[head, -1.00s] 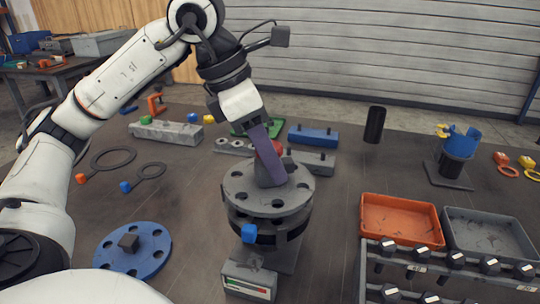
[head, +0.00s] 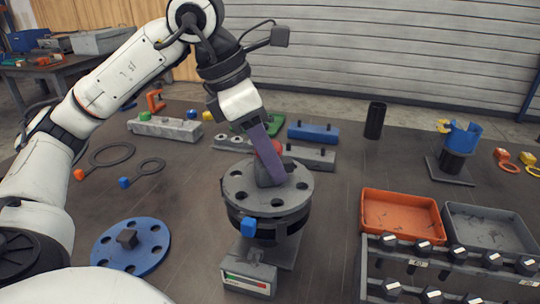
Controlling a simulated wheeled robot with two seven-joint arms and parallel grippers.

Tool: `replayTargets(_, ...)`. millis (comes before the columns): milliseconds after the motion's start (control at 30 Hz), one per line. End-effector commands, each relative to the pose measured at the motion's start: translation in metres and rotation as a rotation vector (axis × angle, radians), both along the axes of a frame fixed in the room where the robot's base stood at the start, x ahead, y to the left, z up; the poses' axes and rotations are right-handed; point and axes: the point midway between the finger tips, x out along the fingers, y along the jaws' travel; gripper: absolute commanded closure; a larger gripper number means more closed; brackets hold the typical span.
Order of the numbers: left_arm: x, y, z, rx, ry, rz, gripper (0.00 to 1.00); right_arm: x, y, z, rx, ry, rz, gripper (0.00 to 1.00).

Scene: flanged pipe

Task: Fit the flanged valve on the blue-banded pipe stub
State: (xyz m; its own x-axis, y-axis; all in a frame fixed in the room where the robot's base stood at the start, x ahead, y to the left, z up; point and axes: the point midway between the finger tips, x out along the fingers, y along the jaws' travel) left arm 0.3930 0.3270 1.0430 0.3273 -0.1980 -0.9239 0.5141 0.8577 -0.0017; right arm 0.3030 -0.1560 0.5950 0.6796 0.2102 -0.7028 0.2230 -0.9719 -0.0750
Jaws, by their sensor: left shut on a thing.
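The grey flanged valve (head: 238,186) has a round flange with several bolt holes and a red part (head: 276,147) on its upper body. My left gripper (head: 268,168) comes down from above, its purple fingers shut on the valve body and hiding much of it. The valve's flange sits level over a dark, round flanged pipe stub (head: 285,228) at the middle of the table. I cannot tell whether the faces are in full contact. A blue tab (head: 248,225) sticks out at the front between them. No blue band shows clearly on this stub. My right gripper is out of view.
A blue flange disc (head: 152,256) lies front left, with two tagged rings (head: 112,154) behind it. A gauge box (head: 248,278) stands in front of the stub. Orange (head: 400,194) and grey bins, a bolt rack (head: 450,268) and a stand with a blue collar (head: 462,138) are right.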

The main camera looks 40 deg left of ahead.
Motion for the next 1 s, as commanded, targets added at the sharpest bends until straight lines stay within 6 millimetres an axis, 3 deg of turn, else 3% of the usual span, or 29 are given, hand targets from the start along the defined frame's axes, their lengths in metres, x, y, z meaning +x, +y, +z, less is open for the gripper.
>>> replayTargets(1000, 0.0007, 0.0000, -0.0069, -0.001, -0.006, 0.001, 1.00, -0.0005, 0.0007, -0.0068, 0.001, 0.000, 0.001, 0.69)
